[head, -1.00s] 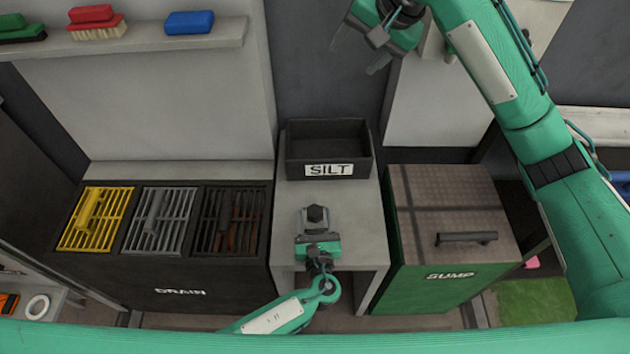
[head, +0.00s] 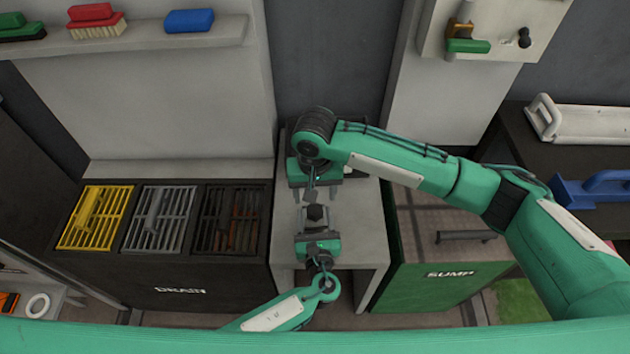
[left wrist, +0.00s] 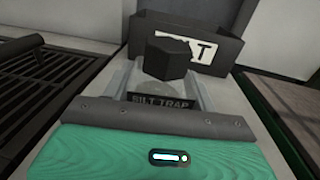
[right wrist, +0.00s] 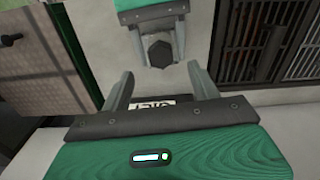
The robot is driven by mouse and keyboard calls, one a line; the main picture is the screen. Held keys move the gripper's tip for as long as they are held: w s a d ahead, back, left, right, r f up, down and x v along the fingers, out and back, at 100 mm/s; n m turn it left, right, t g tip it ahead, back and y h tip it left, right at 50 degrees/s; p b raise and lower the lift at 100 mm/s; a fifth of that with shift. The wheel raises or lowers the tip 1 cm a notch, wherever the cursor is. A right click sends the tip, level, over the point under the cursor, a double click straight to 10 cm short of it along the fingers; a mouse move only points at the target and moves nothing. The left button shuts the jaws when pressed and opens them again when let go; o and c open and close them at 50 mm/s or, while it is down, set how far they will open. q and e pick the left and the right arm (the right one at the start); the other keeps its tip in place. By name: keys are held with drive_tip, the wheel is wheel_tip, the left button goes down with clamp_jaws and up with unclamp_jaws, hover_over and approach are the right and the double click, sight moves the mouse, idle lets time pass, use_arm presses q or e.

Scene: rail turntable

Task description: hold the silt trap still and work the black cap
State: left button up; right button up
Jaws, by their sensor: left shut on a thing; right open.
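The silt trap (left wrist: 163,101) is a light grey body with a dark name label, lying on the grey stand. Its black hexagonal cap (head: 315,212) faces up; it also shows in the left wrist view (left wrist: 167,59) and right wrist view (right wrist: 158,51). My left gripper (head: 316,230) is shut on the silt trap from the near side, with a finger along each side. My right gripper (right wrist: 160,86) is open and empty over the stand, on the far side of the cap. Its fingers are spread and apart from the cap.
The black SILT bin (left wrist: 216,52) stands behind the trap, mostly hidden by my right arm in the head view. The drain box (head: 180,292) with several grates is to the left. The green sump box (head: 420,290) is to the right, under my right arm.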

sight(317, 211)
wheel_tip(317, 211, down, 8)
drive_tip(key=shift+r, duration=0.1)
idle(0.4)
drive_tip(key=c, duration=1.1)
drive_tip(key=n, duration=0.6)
drive_tip(key=shift+w+d, duration=0.1)
drive_tip(key=shift+d, duration=0.1)
